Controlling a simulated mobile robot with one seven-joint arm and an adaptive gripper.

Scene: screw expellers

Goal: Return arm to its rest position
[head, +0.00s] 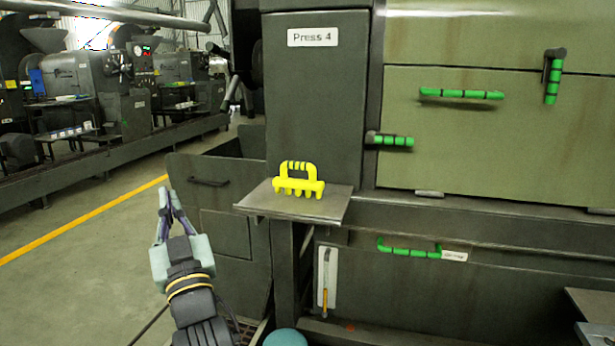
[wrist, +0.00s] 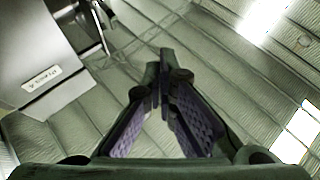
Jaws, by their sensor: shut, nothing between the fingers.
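My gripper (head: 166,200) points upward in the lower left of the head view, in front of the dark machine and left of the small shelf. Its fingers meet at the tips and hold nothing. In the wrist view my gripper (wrist: 163,60) also shows its two purple-padded fingers closed together at the tips. The wrist camera looks up toward the ceiling.
A yellow handled tool (head: 299,181) stands on a small metal shelf (head: 250,202) on the press (head: 315,100) labelled "Press 4". Green handles (head: 462,94) stick out from the panels at right. Open floor (head: 90,280) lies to the left.

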